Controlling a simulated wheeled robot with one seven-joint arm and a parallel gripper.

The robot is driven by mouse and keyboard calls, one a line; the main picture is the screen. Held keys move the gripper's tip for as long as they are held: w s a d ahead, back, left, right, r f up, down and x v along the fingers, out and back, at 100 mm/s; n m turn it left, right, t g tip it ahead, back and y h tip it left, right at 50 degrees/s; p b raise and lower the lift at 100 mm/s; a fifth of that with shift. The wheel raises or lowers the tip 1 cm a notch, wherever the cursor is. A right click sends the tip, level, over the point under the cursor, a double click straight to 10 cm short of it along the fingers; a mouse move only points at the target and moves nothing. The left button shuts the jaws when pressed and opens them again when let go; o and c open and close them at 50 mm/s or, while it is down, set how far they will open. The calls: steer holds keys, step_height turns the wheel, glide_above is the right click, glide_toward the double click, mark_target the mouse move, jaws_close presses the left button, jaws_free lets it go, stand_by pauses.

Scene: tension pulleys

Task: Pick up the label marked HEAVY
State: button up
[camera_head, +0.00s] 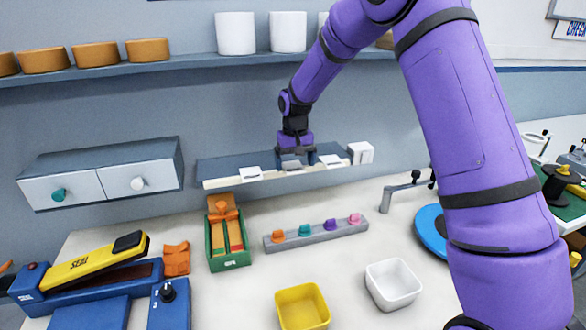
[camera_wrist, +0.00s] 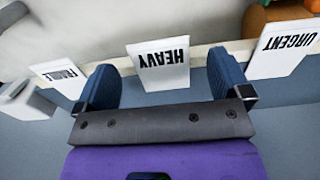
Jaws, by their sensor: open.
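The white label marked HEAVY (camera_wrist: 162,66) stands on a narrow shelf, its text upside down in the wrist view. My gripper (camera_wrist: 162,85) is open, with one blue finger on each side of this label. Gaps show between the label and both fingers in that view. In the head view my gripper (camera_head: 295,160) is over the shelf (camera_head: 225,172), and its fingers partly hide the label there.
The label marked FRAGILE (camera_wrist: 62,78) and the label marked URGENT (camera_wrist: 286,47) flank the HEAVY label. A white block (camera_head: 360,153) sits at the shelf's right end. Below are a grey peg rack (camera_head: 316,234), a green tray (camera_head: 230,262) and a yellow bin (camera_head: 302,306).

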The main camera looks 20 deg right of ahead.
steer(key=shift+f, duration=0.6)
steer(key=shift+f, duration=0.1)
steer(key=shift+c, duration=0.4)
steer(key=c, duration=0.9)
